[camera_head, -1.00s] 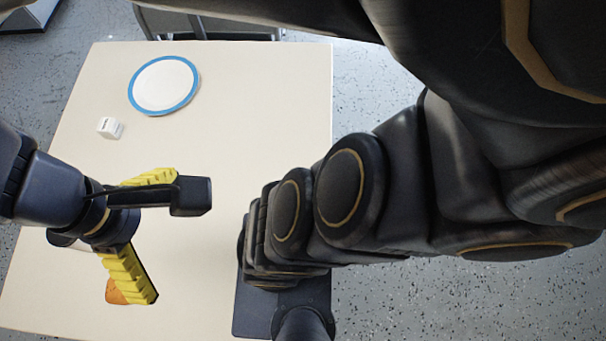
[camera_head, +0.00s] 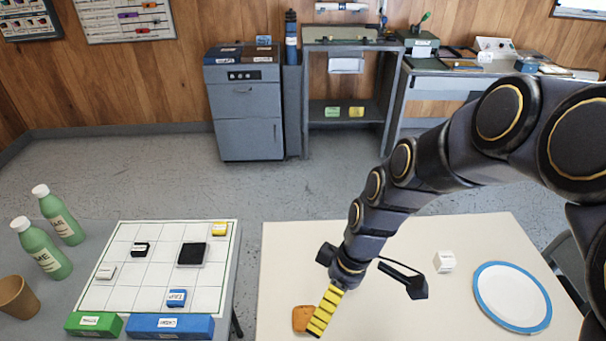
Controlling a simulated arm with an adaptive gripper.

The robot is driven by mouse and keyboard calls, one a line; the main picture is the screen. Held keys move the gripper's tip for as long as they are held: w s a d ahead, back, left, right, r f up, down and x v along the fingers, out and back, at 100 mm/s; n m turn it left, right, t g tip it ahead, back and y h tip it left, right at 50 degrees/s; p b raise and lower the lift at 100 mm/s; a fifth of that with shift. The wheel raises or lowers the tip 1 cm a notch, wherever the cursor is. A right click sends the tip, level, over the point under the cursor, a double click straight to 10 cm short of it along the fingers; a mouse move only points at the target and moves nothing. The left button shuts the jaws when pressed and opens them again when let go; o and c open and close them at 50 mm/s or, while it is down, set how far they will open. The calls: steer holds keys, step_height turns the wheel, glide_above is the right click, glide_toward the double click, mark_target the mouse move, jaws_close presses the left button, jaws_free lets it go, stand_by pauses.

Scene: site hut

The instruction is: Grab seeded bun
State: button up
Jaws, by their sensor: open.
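An orange-brown bun (camera_head: 301,318) lies on the cream table near its front left part, at the bottom of the view. Its right side is partly covered by a yellow finger of my gripper (camera_head: 325,311). I cannot make out seeds on it. My gripper points down over the table beside the bun and is open. Only one yellow finger shows clearly; the other is hidden. I cannot tell whether the finger touches the bun.
On the cream table (camera_head: 290,255), a small white block (camera_head: 444,262) and a blue-rimmed plate (camera_head: 511,297) lie to the right. A grey table at left holds a white grid board (camera_head: 123,252) with small blocks, green bottles (camera_head: 43,252) and a brown cup (camera_head: 17,297).

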mark_target(308, 314)
steer(key=w+f+n, duration=0.2)
steer(key=f, duration=0.2)
steer(key=w+f+n+y, duration=0.1)
steer(key=w+f+n, duration=0.1)
steer(key=f, duration=0.2)
steer(key=w+f+n+t, duration=0.1)
steer(key=w+f+n, duration=0.1)
steer(key=f, duration=0.3)
steer(key=shift+w+a+f+y, duration=0.1)
steer(key=shift+w+a+y, duration=0.15)
steer(key=shift+w, duration=0.3)
steer(key=shift+f+n, duration=0.3)
steer(key=x, duration=0.7)
steer(key=shift+s+a+f, duration=0.2)
steer(key=shift+c, duration=0.3)
steer(key=c, duration=1.2)
